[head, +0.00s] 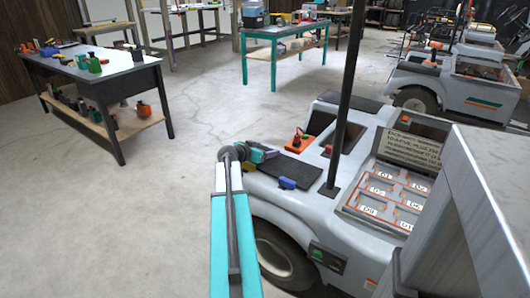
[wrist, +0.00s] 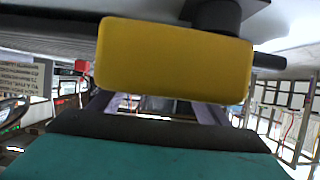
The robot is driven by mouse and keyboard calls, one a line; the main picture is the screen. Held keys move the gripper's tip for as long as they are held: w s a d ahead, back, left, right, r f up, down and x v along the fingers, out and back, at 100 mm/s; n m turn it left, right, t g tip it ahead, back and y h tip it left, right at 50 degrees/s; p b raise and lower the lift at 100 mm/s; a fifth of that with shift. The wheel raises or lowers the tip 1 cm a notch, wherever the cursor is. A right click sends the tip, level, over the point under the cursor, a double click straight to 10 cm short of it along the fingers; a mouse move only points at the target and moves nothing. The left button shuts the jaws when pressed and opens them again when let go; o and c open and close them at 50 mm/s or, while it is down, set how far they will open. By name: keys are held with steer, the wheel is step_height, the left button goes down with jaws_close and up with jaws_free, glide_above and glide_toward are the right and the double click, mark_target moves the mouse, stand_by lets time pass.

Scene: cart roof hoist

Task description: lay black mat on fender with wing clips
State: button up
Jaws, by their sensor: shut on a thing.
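The black mat (head: 291,167) lies on the pale grey fender of the near cart (head: 262,187). A blue clip (head: 287,183) sits at its front edge. My gripper (head: 271,154) is at the mat's left end, low over the fender. In the wrist view a yellow block (wrist: 175,60), seemingly a clip, fills the space ahead of my lilac fingers (wrist: 160,108), and they look shut on it. It hides the fingertips.
A dark post (head: 347,95) rises from the cart right of the mat. An orange-red device (head: 300,140) sits behind the mat. The floor (head: 190,125) between is clear.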

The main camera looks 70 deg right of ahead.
steer(key=shift+f, duration=0.2)
steer(key=o, duration=1.4)
steer(key=shift+f, duration=0.1)
steer(key=shift+o, duration=0.2)
steer(key=v, duration=1.2)
steer(key=shift+p, duration=0.3)
